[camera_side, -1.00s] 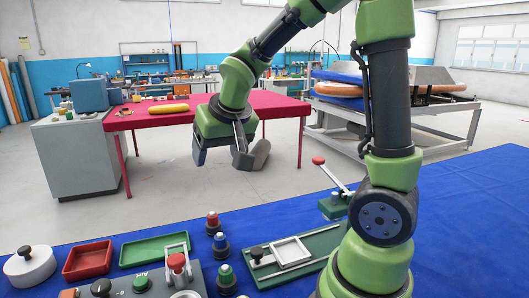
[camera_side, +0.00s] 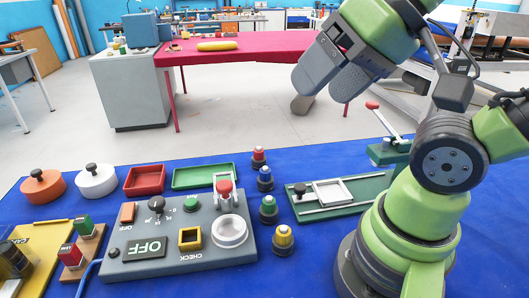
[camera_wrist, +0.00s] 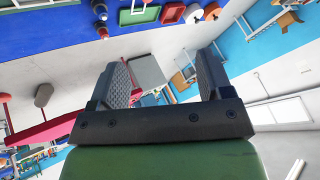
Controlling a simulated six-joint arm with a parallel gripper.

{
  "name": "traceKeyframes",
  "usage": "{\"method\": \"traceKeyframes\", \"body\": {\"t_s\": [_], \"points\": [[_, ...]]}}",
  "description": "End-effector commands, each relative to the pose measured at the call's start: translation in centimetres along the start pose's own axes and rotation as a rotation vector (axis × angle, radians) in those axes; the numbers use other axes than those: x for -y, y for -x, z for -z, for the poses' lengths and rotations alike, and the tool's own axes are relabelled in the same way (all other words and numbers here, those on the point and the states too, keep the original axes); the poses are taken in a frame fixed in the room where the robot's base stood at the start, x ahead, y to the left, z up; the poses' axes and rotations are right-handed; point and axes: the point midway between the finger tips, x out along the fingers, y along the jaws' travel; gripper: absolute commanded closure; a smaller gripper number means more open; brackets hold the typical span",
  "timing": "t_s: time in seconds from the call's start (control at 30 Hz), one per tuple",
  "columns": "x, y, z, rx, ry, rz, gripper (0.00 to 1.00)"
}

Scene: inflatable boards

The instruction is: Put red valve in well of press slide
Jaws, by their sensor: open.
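The red valve (camera_side: 258,157), a dark-based fitting with a red cap, stands upright at the back of a row of valves on the blue table. The press slide (camera_side: 368,188) is a green plate with a pale square frame around its well (camera_side: 328,192), right of the valves. No valve shows in the well. My gripper (camera_side: 314,68) is raised beyond the table's far edge, tilted, well away from the red valve. In the wrist view my gripper (camera_wrist: 164,74) is open with nothing between its fingers.
Blue (camera_side: 265,179), green (camera_side: 269,209) and yellow (camera_side: 283,240) valves stand before the red one. A grey control box (camera_side: 210,255) lies left, with red (camera_side: 145,180) and green (camera_side: 205,176) trays behind. The red-knobbed lever (camera_side: 385,121) rises behind the slide.

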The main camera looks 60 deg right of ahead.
Motion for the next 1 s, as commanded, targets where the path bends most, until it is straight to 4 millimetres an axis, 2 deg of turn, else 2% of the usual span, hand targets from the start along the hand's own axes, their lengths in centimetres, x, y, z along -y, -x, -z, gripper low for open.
{"method": "traceKeyframes", "body": {"t_s": [0.13,0.27,0.47,0.6,0.7,0.8,0.9,1.0], "points": [[-0.4,-0.5,1.0,0.003,0.092,-0.039,0.27],[-1.7,-2.3,3.8,0.036,0.39,-0.144,0.27],[-5.2,-7.3,9.2,0.201,1.089,-0.291,0.27],[-8.2,-11.8,11.9,0.371,1.601,-0.299,0.27],[-10.6,-15.4,13.0,0.498,1.966,-0.244,0.27],[-12.9,-18.9,13.2,0.604,2.3,-0.147,0.27],[-14.7,-21.8,12.9,0.673,2.57,-0.034,0.27],[-16.0,-23.8,12.4,0.707,2.756,0.058,0.27]]}}
